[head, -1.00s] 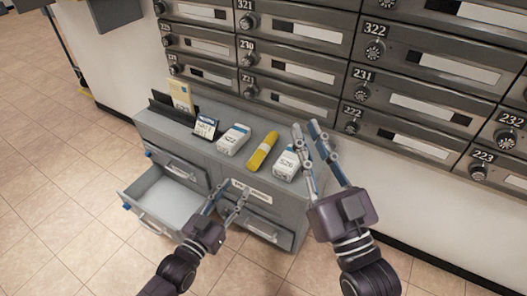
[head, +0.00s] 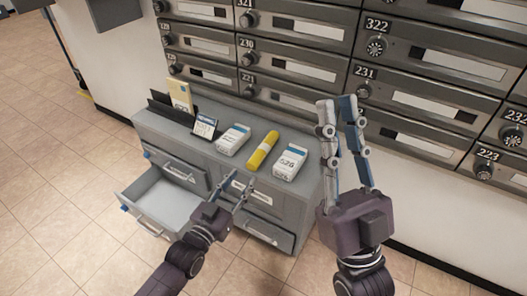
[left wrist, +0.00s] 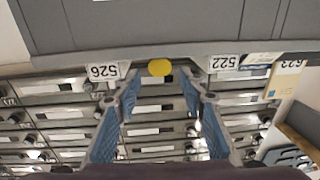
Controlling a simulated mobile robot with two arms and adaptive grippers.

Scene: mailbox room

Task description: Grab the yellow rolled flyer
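The yellow rolled flyer (head: 263,150) lies on top of the grey cabinet (head: 186,141), between two white boxes. In the left wrist view its round yellow end (left wrist: 159,68) shows between the fingers, just beyond the cabinet edge. My left gripper (head: 241,183) is open and empty, in front of the cabinet and a little short of the flyer's near end. My right gripper (head: 340,104) is raised to the right of the cabinet, in front of the mailboxes. Its fingers are apart and nothing is between them.
A white box (head: 233,139) lies left of the flyer and box 526 (head: 290,163) lies right of it. A small card stand (head: 205,127) and a dark holder with a yellow envelope (head: 180,95) stand further left. An open drawer (head: 163,203) juts out at front left. Mailboxes (head: 290,60) line the wall behind.

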